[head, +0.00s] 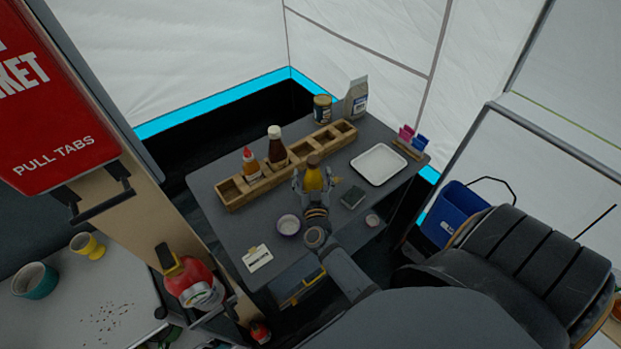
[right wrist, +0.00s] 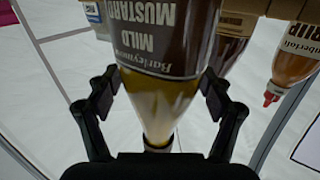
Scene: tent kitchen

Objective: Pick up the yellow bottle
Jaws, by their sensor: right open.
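The yellow bottle (head: 313,179) is at the near side of the wooden rack (head: 240,197), around the middle. Its base is hidden in the head view, so I cannot tell whether it stands in a compartment. In the right wrist view it is a mustard bottle (right wrist: 160,100) with a dark label, seen upside down. My right gripper (head: 313,186) is around the bottle, one finger on each side. In the right wrist view its open fingers (right wrist: 160,88) flank the bottle close to its sides; contact is unclear. My left gripper is not in view.
An orange bottle (head: 250,164) and a dark-brown bottle (head: 277,150) stand in the rack left of the yellow one. A bowl (head: 289,225), a dark green box (head: 353,198) and a white tray (head: 379,164) are nearby. A jar (head: 322,110) and bag (head: 356,97) stand behind.

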